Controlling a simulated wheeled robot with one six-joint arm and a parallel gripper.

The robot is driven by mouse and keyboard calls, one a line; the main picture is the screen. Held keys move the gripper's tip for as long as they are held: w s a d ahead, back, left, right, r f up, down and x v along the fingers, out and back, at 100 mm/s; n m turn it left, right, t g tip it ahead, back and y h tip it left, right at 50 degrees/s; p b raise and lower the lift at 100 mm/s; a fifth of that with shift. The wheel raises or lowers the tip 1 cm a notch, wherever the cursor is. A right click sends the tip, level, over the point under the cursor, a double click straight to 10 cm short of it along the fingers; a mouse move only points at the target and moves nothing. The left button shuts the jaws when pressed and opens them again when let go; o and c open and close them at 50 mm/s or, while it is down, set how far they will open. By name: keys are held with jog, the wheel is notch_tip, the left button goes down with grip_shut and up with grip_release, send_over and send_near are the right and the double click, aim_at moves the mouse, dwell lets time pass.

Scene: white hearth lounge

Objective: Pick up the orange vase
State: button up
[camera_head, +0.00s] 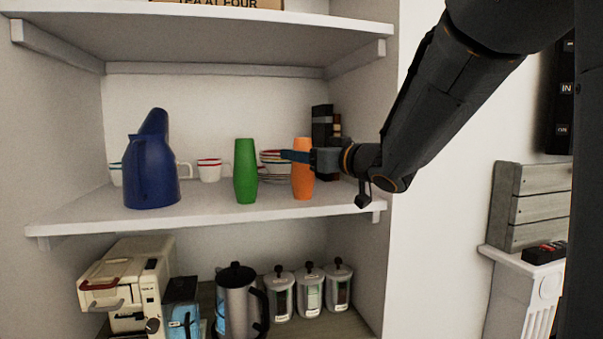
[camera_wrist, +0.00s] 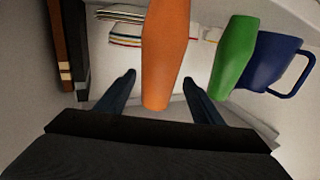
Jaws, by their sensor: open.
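The orange vase (camera_head: 302,182) stands upright on the middle shelf (camera_head: 215,216), near its right end. My gripper (camera_head: 292,156) is at the vase, level with its upper part, and hides a band of it in the head view. In the wrist view the orange vase (camera_wrist: 168,60) stands between the two open fingers of my gripper (camera_wrist: 160,84), with a gap on each side. The fingers are open and nothing is gripped.
A green vase (camera_head: 246,171) stands left of the orange one, close beside the fingers. A blue jug (camera_head: 151,170) is further left. Stacked dishes (camera_head: 273,163) and dark books (camera_head: 322,128) stand behind. An upper shelf (camera_head: 215,39) hangs above; canisters (camera_head: 309,291) stand below.

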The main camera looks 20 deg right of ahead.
jog(key=shift+p+x, duration=0.75)
jog(key=shift+x, duration=1.85)
jog(key=shift+d, duration=0.15)
jog(key=c, duration=1.3)
jog(key=shift+o, duration=0.2)
